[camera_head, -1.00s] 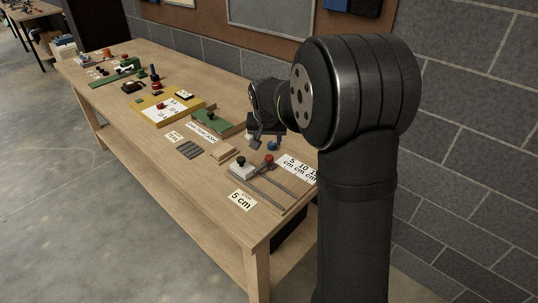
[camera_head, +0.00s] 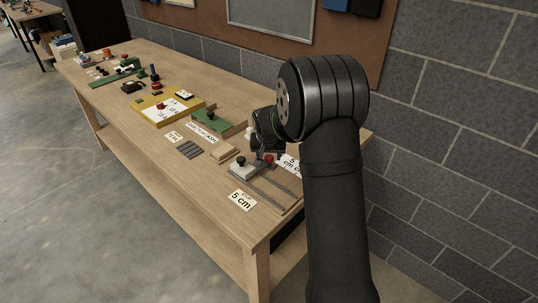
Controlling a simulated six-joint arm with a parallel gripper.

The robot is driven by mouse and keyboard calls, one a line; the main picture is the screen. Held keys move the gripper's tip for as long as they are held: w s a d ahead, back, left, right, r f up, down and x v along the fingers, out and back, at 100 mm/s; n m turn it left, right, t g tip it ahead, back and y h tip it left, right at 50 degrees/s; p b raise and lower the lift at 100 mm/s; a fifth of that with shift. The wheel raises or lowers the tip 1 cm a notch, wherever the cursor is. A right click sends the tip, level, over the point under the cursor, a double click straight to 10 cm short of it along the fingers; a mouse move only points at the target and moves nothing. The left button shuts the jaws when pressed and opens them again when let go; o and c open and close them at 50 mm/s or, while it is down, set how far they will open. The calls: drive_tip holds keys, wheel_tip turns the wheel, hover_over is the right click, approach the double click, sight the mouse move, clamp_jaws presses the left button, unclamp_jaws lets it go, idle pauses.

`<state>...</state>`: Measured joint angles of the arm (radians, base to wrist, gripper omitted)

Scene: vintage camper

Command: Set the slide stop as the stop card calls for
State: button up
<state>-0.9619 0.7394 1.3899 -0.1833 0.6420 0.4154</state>
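The slide stop is a pale block with a black knob (camera_head: 241,164) at the left end of two grey rails (camera_head: 270,190) near the bench's front right corner. A red knob (camera_head: 268,158) stands just behind it. The stop card (camera_head: 241,200) lies in front of the rails and reads "5 cm". A white scale card (camera_head: 291,166) behind the rails is partly hidden by my arm. My gripper (camera_head: 259,156) is above the back of the rails, close to the red knob. Its fingers are small and dark here, so I cannot tell if they are open or touching the knob.
Left of the rails lie a small wooden block (camera_head: 222,154), dark grey strips (camera_head: 190,150), and a green fixture (camera_head: 211,120). A yellow tray (camera_head: 152,114) stands farther along the bench. A block wall rises behind the bench. The bench front between the cards is clear.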

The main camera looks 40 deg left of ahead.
clamp_jaws()
drive_tip(key=shift+d, duration=2.55)
drive_tip(key=shift+o, duration=0.2)
unclamp_jaws()
drive_tip(key=v, duration=1.7)
drive_tip(key=shift+r, duration=0.2)
drive_tip(key=x, duration=1.7)
drive_tip(key=shift+f, duration=0.25)
drive_tip(key=shift+o, duration=0.4)
